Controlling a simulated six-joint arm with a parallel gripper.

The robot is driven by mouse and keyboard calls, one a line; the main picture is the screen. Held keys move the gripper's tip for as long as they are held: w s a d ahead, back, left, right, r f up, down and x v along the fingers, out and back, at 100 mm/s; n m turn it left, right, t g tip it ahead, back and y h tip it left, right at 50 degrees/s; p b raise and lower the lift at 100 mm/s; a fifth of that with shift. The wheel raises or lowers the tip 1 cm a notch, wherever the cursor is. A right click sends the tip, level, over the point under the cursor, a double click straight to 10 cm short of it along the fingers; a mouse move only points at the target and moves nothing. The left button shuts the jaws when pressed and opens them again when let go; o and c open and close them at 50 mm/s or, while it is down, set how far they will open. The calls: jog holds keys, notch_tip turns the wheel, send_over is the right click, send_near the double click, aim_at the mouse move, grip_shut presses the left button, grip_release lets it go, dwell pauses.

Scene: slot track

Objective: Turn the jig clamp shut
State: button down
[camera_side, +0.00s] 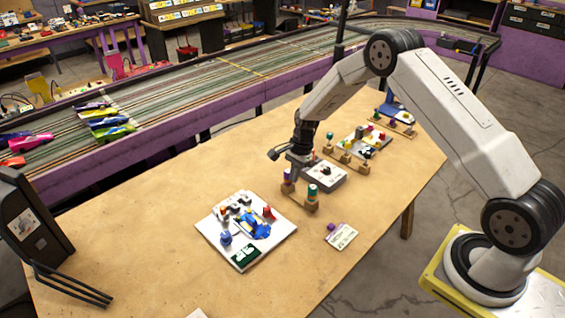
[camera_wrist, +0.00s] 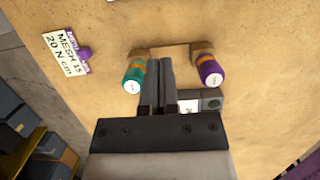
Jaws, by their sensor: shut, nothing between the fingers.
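The white jig board (camera_side: 208,226) lies on the table left of my gripper in the side view. It carries a blue part (camera_side: 256,228), a red piece (camera_side: 269,212) and a blue knob-like piece (camera_side: 226,238); which one is the clamp, and how it is turned, is too small to tell. The board is not in the wrist view. My gripper (camera_side: 297,170) points down over the table. In the wrist view its fingers (camera_wrist: 160,62) are shut and empty, showing between a teal-and-orange cylinder (camera_wrist: 134,76) and a purple-and-orange cylinder (camera_wrist: 209,71).
The two cylinders stand on a wooden holder (camera_wrist: 173,48). A grey box (camera_side: 327,178) is beside it. A printed card (camera_side: 342,236) with a purple knob (camera_side: 331,227) lies in front. Several small fixtures stand at the back right.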

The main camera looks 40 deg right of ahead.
aim_at(276, 217)
jog(key=shift+f, duration=0.1)
jog(key=x, duration=0.9)
jog(key=shift+a+f, duration=0.1)
jog(key=shift+f, duration=0.15)
jog(key=a, duration=0.2)
jog(key=shift+a+f, duration=0.15)
jog(key=shift+a, duration=0.9)
jog(key=shift+s+a+m+t, duration=0.15)
jog(key=shift+a+m, duration=0.05)
jog(key=shift+m, duration=0.5)
jog(key=shift+s+a+m+t, duration=0.1)
jog(key=shift+a+m+t, duration=0.05)
jog(key=shift+m, duration=0.55)
jog(key=shift+s+a+m+t, duration=0.1)
jog(key=shift+a+m+t, duration=0.15)
jog(key=shift+m, duration=0.6)
jog(key=shift+s+a+m+t, duration=0.15)
jog(key=shift+a+m, duration=0.1)
jog(key=shift+m, duration=0.6)
jog(key=shift+a+m+t+h, duration=0.2)
jog(key=shift+a+m+h, duration=0.15)
jog(key=shift+m, duration=0.8)
jog(key=shift+a+m+t+h, duration=0.25)
jog(key=shift+a+m, duration=0.15)
jog(key=shift+m, duration=0.75)
jog(key=shift+w+a+m, duration=0.1)
jog(key=shift+a+m, duration=0.1)
jog(key=shift+m, duration=0.5)
